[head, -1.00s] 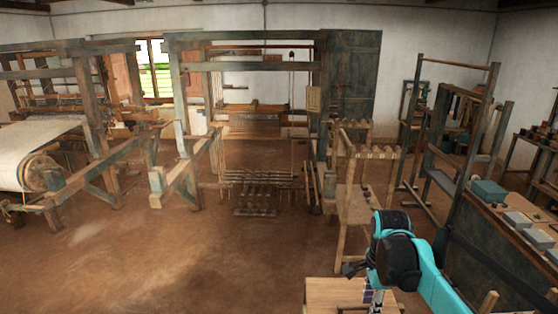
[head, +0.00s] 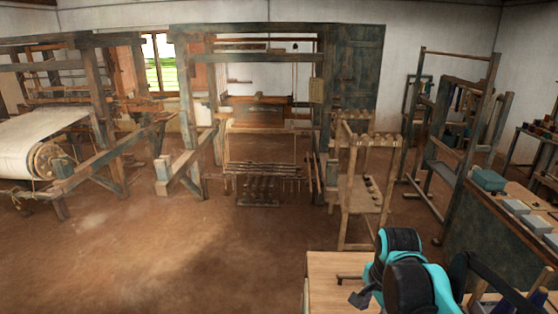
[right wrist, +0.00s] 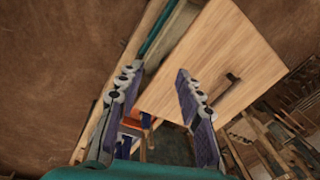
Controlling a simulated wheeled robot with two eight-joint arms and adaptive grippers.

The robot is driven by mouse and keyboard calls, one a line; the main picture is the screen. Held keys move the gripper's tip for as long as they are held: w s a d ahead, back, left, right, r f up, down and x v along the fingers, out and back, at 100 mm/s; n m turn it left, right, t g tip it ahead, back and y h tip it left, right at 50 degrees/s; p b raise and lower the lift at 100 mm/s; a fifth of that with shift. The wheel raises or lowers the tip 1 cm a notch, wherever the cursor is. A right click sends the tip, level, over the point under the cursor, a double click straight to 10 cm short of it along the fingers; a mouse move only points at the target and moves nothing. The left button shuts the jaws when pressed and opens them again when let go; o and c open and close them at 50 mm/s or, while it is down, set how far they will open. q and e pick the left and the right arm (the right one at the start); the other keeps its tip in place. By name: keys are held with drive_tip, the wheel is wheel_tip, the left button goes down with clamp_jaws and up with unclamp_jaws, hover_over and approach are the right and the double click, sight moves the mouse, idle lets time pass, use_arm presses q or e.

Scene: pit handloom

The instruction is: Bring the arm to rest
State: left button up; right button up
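My right arm (head: 408,270), teal and black, reaches in at the lower right of the head view, above a pale wooden bench top (head: 325,290). Its gripper is mostly hidden there behind the arm and by the frame edge. In the right wrist view my right gripper (right wrist: 156,80) has its two purple-padded fingers wide apart, with nothing held between them. The bench top (right wrist: 225,45) lies beyond the fingers, with a small dark metal piece (right wrist: 232,80) on it. My left gripper is not in view.
A wooden rack (head: 357,195) stands just behind the bench. A dark counter with a teal box (head: 489,180) and grey blocks (head: 516,206) is at the right, near my arm. A large loom frame (head: 250,30) stands at the back. The earthen floor (head: 160,260) at left is clear.

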drive_tip(key=s+a+f+n+t+b, duration=0.2)
drive_tip(key=s+f+n+b, duration=0.3)
drive_tip(key=f, duration=0.4)
drive_tip(key=s+a+f+n+t+b, duration=0.2)
drive_tip(key=s+f+n+b, duration=0.3)
drive_tip(key=f+n+b, duration=0.3)
drive_tip(key=shift+f+n+t, duration=0.5)
drive_tip(key=shift+n+t, duration=0.2)
drive_tip(key=shift+t, duration=0.1)
